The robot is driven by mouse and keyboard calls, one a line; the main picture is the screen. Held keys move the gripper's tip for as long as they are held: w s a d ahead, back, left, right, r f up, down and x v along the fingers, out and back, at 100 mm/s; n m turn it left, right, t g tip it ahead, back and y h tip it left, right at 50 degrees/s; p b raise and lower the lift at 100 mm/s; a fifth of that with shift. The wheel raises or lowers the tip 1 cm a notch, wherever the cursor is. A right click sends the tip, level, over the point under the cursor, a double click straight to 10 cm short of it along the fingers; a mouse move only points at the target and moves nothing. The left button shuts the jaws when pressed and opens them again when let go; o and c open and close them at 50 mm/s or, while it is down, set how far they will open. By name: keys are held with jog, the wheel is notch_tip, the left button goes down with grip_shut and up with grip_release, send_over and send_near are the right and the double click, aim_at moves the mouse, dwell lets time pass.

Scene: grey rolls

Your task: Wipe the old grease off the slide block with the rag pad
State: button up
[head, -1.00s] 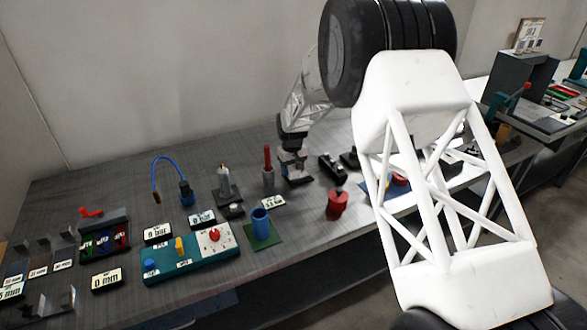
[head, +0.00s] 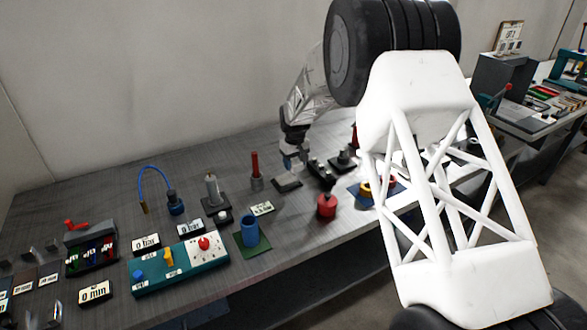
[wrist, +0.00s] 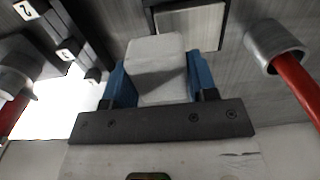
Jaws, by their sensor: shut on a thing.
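My gripper (head: 290,162) is shut on the rag pad (wrist: 155,62), a pale grey block held between its blue fingers in the wrist view. In the head view the gripper is just above a flat dark grey plate (head: 286,184). A pale panel with a dark edge (wrist: 190,24) lies ahead of the pad in the wrist view, apparently this plate. A dark block with pale number labels (wrist: 45,28) shows at upper left there. I cannot tell which thing is the slide block, and no grease can be made out.
A red rod in a grey holder (head: 256,172) stands left of the gripper. A red canister (head: 326,206) and a dark block (head: 322,173) are to its right. A blue cup (head: 250,231) and a teal control panel (head: 180,266) are nearer. My white arm link hides the bench's right part.

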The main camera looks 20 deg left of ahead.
jog(key=shift+r, duration=2.3)
